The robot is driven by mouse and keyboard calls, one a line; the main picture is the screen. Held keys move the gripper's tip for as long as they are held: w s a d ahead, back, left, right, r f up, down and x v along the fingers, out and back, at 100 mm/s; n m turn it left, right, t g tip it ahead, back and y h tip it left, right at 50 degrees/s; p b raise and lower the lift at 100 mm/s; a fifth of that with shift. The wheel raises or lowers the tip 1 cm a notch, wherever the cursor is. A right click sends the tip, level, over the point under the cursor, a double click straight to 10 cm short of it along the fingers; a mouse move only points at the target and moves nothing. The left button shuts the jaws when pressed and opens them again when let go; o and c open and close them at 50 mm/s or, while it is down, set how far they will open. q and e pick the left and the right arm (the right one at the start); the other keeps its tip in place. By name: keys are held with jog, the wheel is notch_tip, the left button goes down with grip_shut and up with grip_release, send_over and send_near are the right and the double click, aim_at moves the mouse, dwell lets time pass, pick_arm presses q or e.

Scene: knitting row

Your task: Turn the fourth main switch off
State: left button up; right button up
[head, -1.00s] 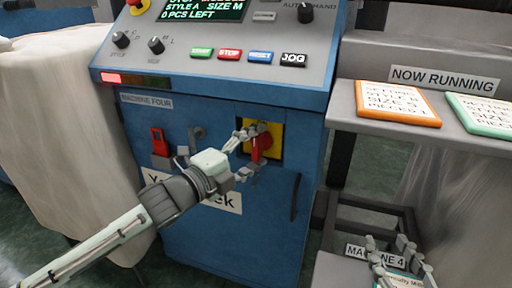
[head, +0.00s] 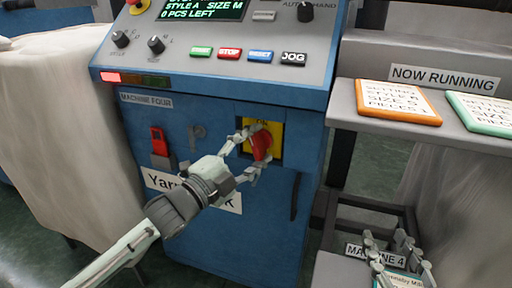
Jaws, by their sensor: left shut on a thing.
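The main switch is a red rotary handle (head: 261,144) on a yellow plate (head: 276,129), set in the front of the blue cabinet labelled MACHINE FOUR (head: 146,100). The handle is tilted, its top leaning left. My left gripper (head: 257,151) is shut on the red handle, one finger above and one below on its left side. Fingers hide part of the plate. My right gripper (head: 396,250) is low at the bottom right, its fingers apart, away from the switch.
A red device (head: 159,141) is on the cabinet's left front, above a partly hidden paper label (head: 160,181). The sloping panel (head: 180,62) has buttons, knobs and a lit red lamp (head: 111,77). A dark door handle (head: 295,197) is to the right. An orange-framed card (head: 398,103) lies on the shelf.

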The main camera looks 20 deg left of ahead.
pick_arm(q)
jog(key=shift+n+t, duration=0.4)
jog(key=shift+n, duration=0.7)
jog(key=shift+n+t+y, duration=0.3)
jog(key=shift+n+t, duration=0.1)
jog(key=shift+n, duration=0.7)
jog(key=n+t+y+p, duration=0.1)
jog(key=n, duration=0.3)
jog(key=n+t+y+p, duration=0.1)
jog(key=n+y, duration=0.1)
jog(key=n, duration=0.2)
jog(key=n+t+y+p, duration=0.1)
jog(key=n+y+p, duration=0.1)
jog(key=n, duration=0.4)
jog(key=shift+y, duration=0.6)
jog(key=shift+n, duration=0.4)
pick_arm(e)
jog(key=s+d+f+m+g+h, duration=0.1)
jog(key=s+d+f+g+h, duration=0.5)
jog(key=s+d+f+g, duration=0.4)
jog(key=shift+s+d+f+m+g, duration=0.3)
jog(key=shift+s+d+f, duration=0.15)
jog(key=shift+d+f, duration=1.8)
jog(key=shift+a+f, duration=0.1)
jog(key=shift+a, duration=0.05)
pick_arm(q)
jog(key=o, duration=0.9)
jog(key=v, duration=1.2)
